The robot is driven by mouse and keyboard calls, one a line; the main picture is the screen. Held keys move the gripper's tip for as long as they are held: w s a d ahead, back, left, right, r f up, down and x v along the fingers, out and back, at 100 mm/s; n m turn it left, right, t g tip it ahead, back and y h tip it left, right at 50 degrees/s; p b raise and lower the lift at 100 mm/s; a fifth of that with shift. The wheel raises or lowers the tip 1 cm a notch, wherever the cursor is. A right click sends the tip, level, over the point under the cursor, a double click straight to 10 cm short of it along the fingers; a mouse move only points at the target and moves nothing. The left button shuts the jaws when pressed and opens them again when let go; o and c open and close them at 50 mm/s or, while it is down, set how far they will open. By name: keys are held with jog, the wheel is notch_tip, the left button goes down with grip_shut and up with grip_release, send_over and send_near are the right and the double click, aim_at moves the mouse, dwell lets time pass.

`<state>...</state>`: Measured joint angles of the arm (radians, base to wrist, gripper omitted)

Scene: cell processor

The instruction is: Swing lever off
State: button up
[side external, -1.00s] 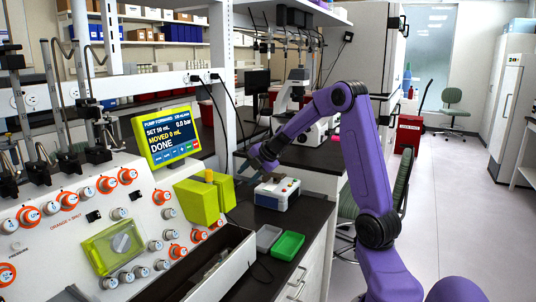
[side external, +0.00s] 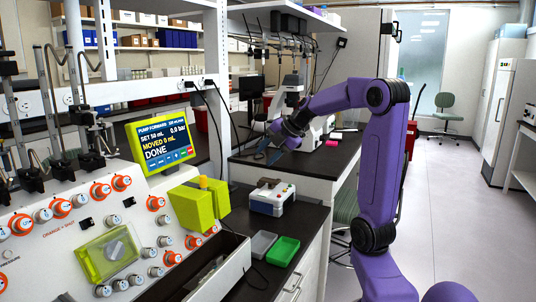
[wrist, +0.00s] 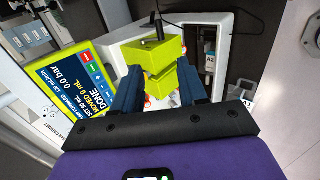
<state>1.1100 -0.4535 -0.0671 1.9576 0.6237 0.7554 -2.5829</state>
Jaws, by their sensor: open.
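The lime-green pump block (side external: 192,208) sits on the right side of the white cell processor (side external: 120,235). A short orange-yellow piece stands at its top in the side view. In the wrist view the block (wrist: 158,52) lies ahead between my fingers, with a thin dark upright lever-like part (wrist: 158,27) at its far end. I cannot tell for sure which part is the lever. My gripper (side external: 272,150) is open and empty, in the air to the right of and above the block. Its blue fingers (wrist: 160,90) are spread apart in the wrist view.
The lime-framed screen (side external: 163,146) reads DONE and stands left of the block. A small white-and-blue device (side external: 272,198), a grey tray (side external: 259,246) and a green tray (side external: 283,251) lie on the dark bench. Black cables hang behind the block.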

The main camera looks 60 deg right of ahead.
aim_at(235, 187)
jog(key=w+r+m+g, duration=0.2)
jog(key=w+m, duration=0.2)
jog(key=m, duration=1.4)
jog(key=w+r+m+g, duration=0.1)
jog(key=w+m+g, duration=0.2)
jog(key=m, duration=1.5)
jog(key=x, duration=1.6)
jog(key=shift+w, duration=0.4)
